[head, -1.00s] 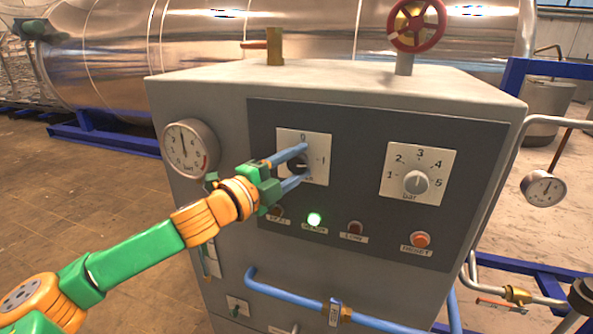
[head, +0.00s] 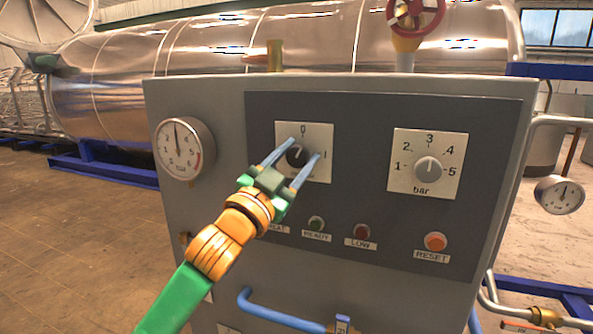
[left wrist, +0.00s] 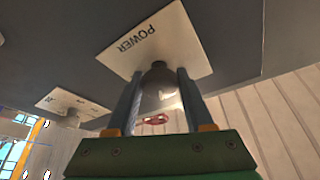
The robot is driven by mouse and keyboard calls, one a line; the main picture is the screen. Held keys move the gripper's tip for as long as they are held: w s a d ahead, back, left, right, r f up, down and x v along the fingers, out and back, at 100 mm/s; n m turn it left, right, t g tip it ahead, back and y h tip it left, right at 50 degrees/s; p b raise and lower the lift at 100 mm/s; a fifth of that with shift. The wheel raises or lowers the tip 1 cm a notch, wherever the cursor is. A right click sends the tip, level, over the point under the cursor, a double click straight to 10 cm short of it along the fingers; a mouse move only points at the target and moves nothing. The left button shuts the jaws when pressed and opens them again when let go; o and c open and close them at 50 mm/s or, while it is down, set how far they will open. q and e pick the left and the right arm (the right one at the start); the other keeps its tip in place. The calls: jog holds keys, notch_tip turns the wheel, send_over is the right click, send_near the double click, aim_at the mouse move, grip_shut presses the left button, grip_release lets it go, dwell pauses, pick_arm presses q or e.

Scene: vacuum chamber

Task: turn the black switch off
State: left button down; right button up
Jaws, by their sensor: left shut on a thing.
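The black switch (head: 297,156) is a round knob on a white plate (head: 321,136) marked 0 at the top and 1 at the right. My left gripper (head: 305,148) has its two blue fingers on either side of the knob and is shut on it. The green READY lamp (head: 316,223) is dark. My right gripper is not in view.
The switch is on a dark panel of a grey cabinet. A bar dial (head: 428,169) is to its right, a red RESET button (head: 435,242) is lower right, and a gauge (head: 184,148) is at left.

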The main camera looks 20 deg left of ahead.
pick_arm(q)
jog(key=n+y+b, duration=0.1)
jog(key=n, duration=0.2)
jog(key=shift+n+t+y, duration=0.4)
jog(key=shift+r+n+y+b, duration=0.15)
jog(key=shift+n+y, duration=0.45)
jog(key=shift+n, duration=0.45)
jog(key=shift+r+n+y+b, duration=0.15)
jog(key=shift+n+y, duration=0.45)
jog(key=shift+n, duration=0.45)
jog(key=shift+f+n, duration=0.1)
jog(key=shift+n, duration=0.2)
jog(key=c, duration=0.5)
grip_release()
jog(key=shift+o, duration=1)
jog(key=shift+w+f, duration=0.1)
